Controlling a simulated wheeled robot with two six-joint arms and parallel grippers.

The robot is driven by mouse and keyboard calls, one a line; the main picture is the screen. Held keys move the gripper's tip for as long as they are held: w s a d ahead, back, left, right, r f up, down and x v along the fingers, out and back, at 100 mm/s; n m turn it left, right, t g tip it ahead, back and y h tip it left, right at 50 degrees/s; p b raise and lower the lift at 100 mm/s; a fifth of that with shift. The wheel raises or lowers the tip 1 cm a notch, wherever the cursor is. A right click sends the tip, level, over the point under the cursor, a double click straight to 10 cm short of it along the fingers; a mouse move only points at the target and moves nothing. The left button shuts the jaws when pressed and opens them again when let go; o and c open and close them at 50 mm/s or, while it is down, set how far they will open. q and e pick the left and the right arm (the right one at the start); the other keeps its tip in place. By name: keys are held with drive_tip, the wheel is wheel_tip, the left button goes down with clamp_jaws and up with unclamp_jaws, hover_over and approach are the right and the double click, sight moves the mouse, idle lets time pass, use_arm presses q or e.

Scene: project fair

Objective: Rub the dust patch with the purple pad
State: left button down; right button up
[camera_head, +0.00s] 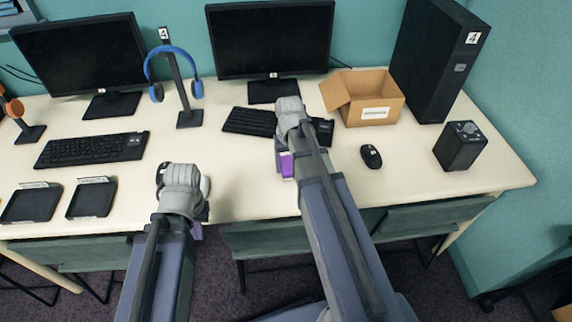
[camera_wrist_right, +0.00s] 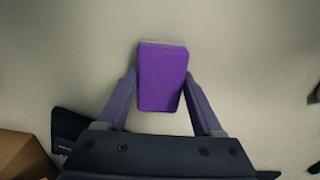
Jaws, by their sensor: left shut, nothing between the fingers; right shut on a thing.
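The purple pad (camera_head: 287,165) is a small block held between the fingers of my right gripper (camera_head: 284,158), over the cream desk (camera_head: 245,205). In the right wrist view the purple pad (camera_wrist_right: 161,80) sits between both fingers, with a pale strip along its far edge; I cannot tell whether it touches the desk. My left gripper (camera_head: 199,217) is shut and empty at the desk's front edge, left of the pad. A faint darker smudge (camera_head: 226,188) shows on the desk between the grippers; I cannot tell whether it is the dust patch or a shadow.
A keyboard (camera_head: 250,121) and an open cardboard box (camera_head: 372,98) stand behind my right gripper. A mouse (camera_head: 371,156) and a black box (camera_head: 460,146) are to the right. A headphone stand (camera_head: 188,115) and two black trays (camera_head: 91,198) are to the left.

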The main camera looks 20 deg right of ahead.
sight(264, 173)
drive_tip(key=shift+s+d, duration=0.25)
drive_tip(key=shift+d, duration=0.55)
drive_tip(key=shift+s+d, duration=0.2)
drive_tip(key=shift+d, duration=0.6)
drive_tip(key=shift+a, duration=0.15)
drive_tip(key=shift+w+a+f, duration=0.1)
drive_tip(key=shift+w+a, duration=0.15)
drive_tip(key=shift+a, duration=0.65)
drive_tip(key=shift+w+a, duration=0.25)
drive_tip(key=shift+a, duration=0.6)
drive_tip(key=shift+w+a, duration=0.3)
drive_tip(key=shift+a, duration=0.6)
drive_tip(key=shift+w+a, duration=0.25)
drive_tip(key=shift+a, duration=0.6)
drive_tip(key=shift+w+a, duration=0.2)
drive_tip(key=shift+a, duration=0.65)
drive_tip(key=shift+w+a, duration=0.2)
drive_tip(key=shift+a, duration=0.65)
